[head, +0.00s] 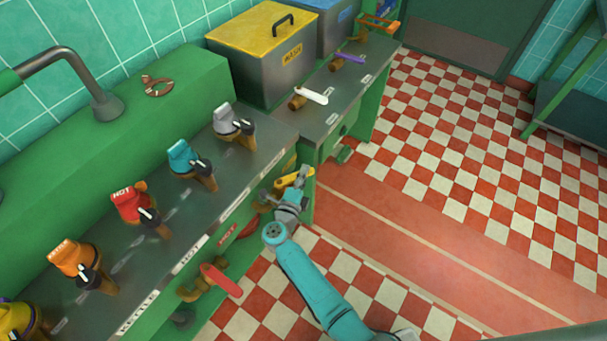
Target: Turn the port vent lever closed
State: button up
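Several levers show in the head view, and I cannot read which one is the port vent lever. A yellow lever (293,178) is at the counter's right front corner. My gripper (299,184) is right at it, and parts of them overlap in the picture. I cannot tell whether the fingers touch or hold it, or whether they are open or shut. A red lever (221,280) sits on a brown pipe on the counter's front, angled down to the right. A white lever (311,96), a purple lever (349,58) and an orange lever (380,24) lie further back.
Coloured taps with black handles line the grey counter (205,205), including a red one (133,203) marked HOT. A yellow-lidded box (270,65) and a blue one (335,30) stand behind. The checkered floor (450,140) is clear at the right.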

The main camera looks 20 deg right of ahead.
jog(key=v, duration=1.2)
